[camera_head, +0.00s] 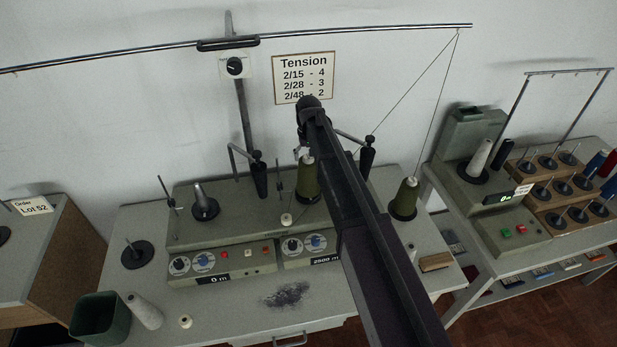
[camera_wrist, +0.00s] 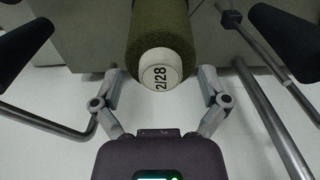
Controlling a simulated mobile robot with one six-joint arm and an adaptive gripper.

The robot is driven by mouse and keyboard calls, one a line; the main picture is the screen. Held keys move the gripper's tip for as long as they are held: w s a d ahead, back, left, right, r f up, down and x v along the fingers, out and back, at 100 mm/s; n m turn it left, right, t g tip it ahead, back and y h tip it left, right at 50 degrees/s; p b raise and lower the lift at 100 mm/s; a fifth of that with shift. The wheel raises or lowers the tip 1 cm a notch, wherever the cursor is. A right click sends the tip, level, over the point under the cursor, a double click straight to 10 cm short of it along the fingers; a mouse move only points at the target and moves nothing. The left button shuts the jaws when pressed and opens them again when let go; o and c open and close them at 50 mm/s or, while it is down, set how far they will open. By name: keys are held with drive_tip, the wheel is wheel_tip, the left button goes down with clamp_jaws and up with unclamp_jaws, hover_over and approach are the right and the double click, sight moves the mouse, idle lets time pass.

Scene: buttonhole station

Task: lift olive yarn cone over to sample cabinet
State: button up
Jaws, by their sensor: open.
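An olive yarn cone (camera_head: 307,182) stands upright on the winding machine, partly behind my arm. A second olive cone (camera_head: 404,199) stands on a dark disc at the machine's right. In the wrist view an olive cone (camera_wrist: 161,35) shows its pale end marked 2/28. My gripper (camera_wrist: 160,87) is open, its two fingers spread on either side of that pale end, with gaps visible. In the head view the gripper is mostly hidden by my arm. No cabinet is labelled as the sample cabinet; a wooden-sided unit (camera_head: 62,245) with an Order Lot 52 card stands at left.
Thin guide rods and black tensioners (camera_head: 259,178) stand close around the cone. A green bin (camera_head: 100,318) and a white cone (camera_head: 144,311) are at the table's front left. A right-hand bench (camera_head: 512,262) carries a machine and a cone rack.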

drive_tip(key=shift+c, duration=0.2)
clamp_jaws()
drive_tip(key=shift+r, duration=0.2)
wheel_tip(320, 180, up, 18)
drive_tip(key=p, duration=1.8)
drive_tip(key=shift+f, duration=0.25)
